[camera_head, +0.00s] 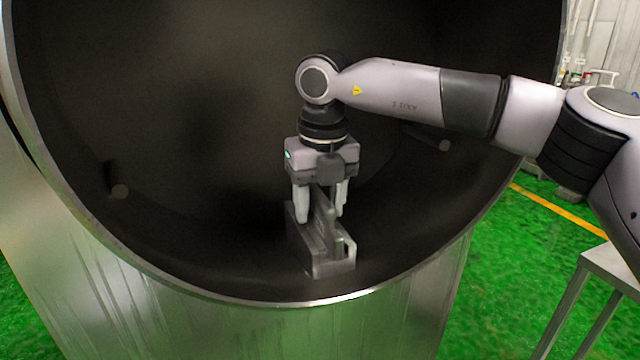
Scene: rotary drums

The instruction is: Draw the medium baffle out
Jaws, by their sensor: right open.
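A grey metal baffle (326,245) stands low inside the large drum (230,296), near the front rim. It has an upright plate in the middle and a blocky base. Its size against other baffles cannot be told. My right gripper (321,214) points down over it from above. Its two pale fingers are open, one on each side of the upright plate. Whether the fingers touch the plate cannot be told. My left gripper does not show.
The drum's dark inside surrounds my right gripper, and its bright rim curves close in front of the baffle. A grey table (612,265) stands at the right on the green floor.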

